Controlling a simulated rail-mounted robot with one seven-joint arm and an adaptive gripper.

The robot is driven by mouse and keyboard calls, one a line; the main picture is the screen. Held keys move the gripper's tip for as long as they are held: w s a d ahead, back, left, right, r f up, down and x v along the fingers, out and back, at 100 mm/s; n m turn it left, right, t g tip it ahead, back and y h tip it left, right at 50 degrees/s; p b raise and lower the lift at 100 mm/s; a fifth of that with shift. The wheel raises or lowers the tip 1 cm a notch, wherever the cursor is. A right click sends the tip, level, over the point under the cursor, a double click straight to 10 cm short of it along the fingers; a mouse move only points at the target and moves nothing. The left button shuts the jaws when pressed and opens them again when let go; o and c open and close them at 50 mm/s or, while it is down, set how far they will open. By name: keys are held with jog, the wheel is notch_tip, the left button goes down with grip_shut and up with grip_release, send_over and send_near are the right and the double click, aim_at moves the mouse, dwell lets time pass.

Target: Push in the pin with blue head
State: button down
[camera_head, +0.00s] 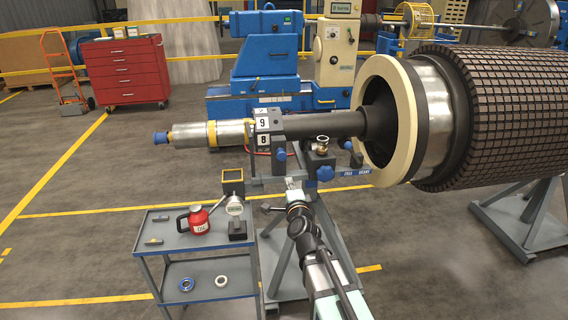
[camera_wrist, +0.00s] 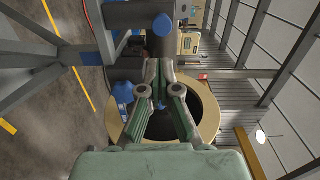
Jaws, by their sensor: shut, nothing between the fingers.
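Several blue-headed parts show on the rotor stand (camera_head: 293,172), and I cannot tell for sure which is the pin. In the head view, a large blue head (camera_head: 325,173) sits at the middle of the stand's crossbar, and a smaller blue head (camera_head: 281,154) is to its left under the shaft. My gripper (camera_head: 291,184) is below and left of the large head, apart from it. In the wrist view, my gripper (camera_wrist: 158,66) is shut and empty, with a round blue head (camera_wrist: 162,25) just beyond its tips. Contact is not visible. The pin's shank is hidden.
The rotor shaft (camera_head: 335,124) lies across the stand, with the large rotor (camera_head: 500,115) at right. A handle (camera_head: 272,208) is close left of my gripper.

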aim_at(283, 156)
jog(key=w, duration=0.4)
jog(key=w+a, duration=0.1)
jog(key=w, duration=0.9)
jog(key=shift+a+p, duration=0.3)
jog(key=shift+a, duration=0.1)
jog(key=shift+r, duration=0.1)
jog(key=w, duration=0.4)
jog(key=shift+a, duration=0.3)
jog(key=shift+s+r, duration=0.1)
